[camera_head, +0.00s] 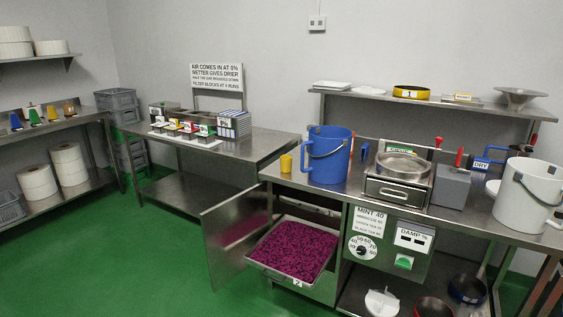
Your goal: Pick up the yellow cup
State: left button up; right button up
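A small yellow cup (286,163) stands upright on the steel counter (268,174), near its left end. It is just left of the large blue bucket (328,155), with a narrow gap between them. Nothing covers the cup. Neither of my grippers shows in the head view.
A cabinet door (236,232) stands open below the cup, beside a pulled-out tray of purple material (247,261). A second steel table (240,150) with boxes lies to the left. A steel sieve unit (399,193) and a white bucket (528,196) stand right. Green floor is clear at left.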

aim_at(286, 160)
jog(key=i+j+z, duration=0.1)
jog(key=i+j, duration=0.2)
jog(key=i, duration=0.2)
jog(key=i+j, duration=0.4)
jog(key=i+j+z, duration=0.45)
jog(key=j+z, duration=0.15)
jog(key=i+j+z, duration=0.15)
jog(key=j+z, duration=0.15)
jog(key=j, duration=0.2)
jog(key=i+j+z, duration=0.1)
jog(key=j+z, duration=0.2)
jog(key=j, duration=0.15)
jog(key=j+z, duration=0.35)
jog(key=j, duration=0.15)
jog(key=j+z, duration=0.3)
jog(key=j, duration=0.2)
